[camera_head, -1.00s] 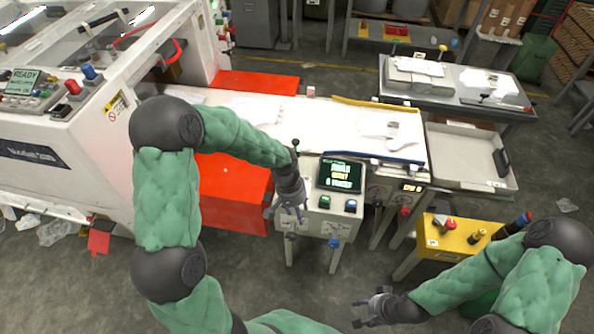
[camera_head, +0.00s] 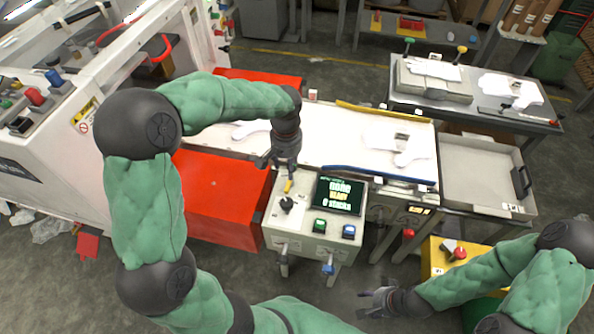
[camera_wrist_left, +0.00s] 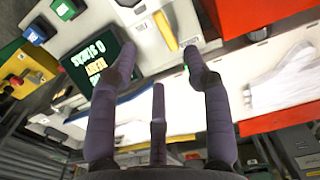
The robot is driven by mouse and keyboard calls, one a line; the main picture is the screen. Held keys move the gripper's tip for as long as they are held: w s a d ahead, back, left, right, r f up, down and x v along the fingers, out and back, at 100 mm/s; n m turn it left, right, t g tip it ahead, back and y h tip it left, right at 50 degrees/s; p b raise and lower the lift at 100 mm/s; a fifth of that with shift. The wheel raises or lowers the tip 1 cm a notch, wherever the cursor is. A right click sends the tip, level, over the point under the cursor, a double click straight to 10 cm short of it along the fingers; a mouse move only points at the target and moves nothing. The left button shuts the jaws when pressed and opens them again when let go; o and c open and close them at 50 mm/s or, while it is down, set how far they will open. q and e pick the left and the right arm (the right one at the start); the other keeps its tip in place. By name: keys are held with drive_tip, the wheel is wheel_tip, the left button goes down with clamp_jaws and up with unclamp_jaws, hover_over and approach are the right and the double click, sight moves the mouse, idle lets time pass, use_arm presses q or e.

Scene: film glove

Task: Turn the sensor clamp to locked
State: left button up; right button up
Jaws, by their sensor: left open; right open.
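The white control box (camera_head: 272,238) stands in front of the conveyor, with a screen (camera_head: 339,194) reading "READY" and "0 stacks". No readable label marks the sensor clamp. A yellow lever (camera_head: 289,186) and a black knob (camera_head: 287,203) sit on the box's top left. My left gripper (camera_head: 279,167) is open just above the yellow lever. In the left wrist view the yellow lever (camera_wrist_left: 165,30) shows beyond the spread fingers (camera_wrist_left: 158,75), apart from them. My right gripper (camera_head: 372,301) is open and empty at the lower right, away from the box.
A red cover (camera_head: 222,200) lies left. White gloves (camera_head: 402,145) lie on the conveyor. A yellow stand (camera_head: 437,258) is right.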

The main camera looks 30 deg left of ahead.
sight(289, 186)
use_arm(q)
drive_tip(key=f+b, duration=0.1)
drive_tip(key=f, duration=0.2)
drive_tip(key=f+b, duration=0.1)
drive_tip(key=f, duration=0.3)
drive_tip(key=f+b, duration=0.1)
drive_tip(key=f, duration=0.2)
drive_tip(key=shift+w+f+b, duration=0.25)
drive_tip(key=shift+f+b, duration=0.1)
drive_tip(key=shift+b, duration=0.05)
use_arm(e)
drive_tip(key=f, duration=0.3)
drive_tip(key=shift+w+f, duration=0.3)
drive_tip(key=shift+f, duration=0.1)
use_arm(q)
clamp_jaws()
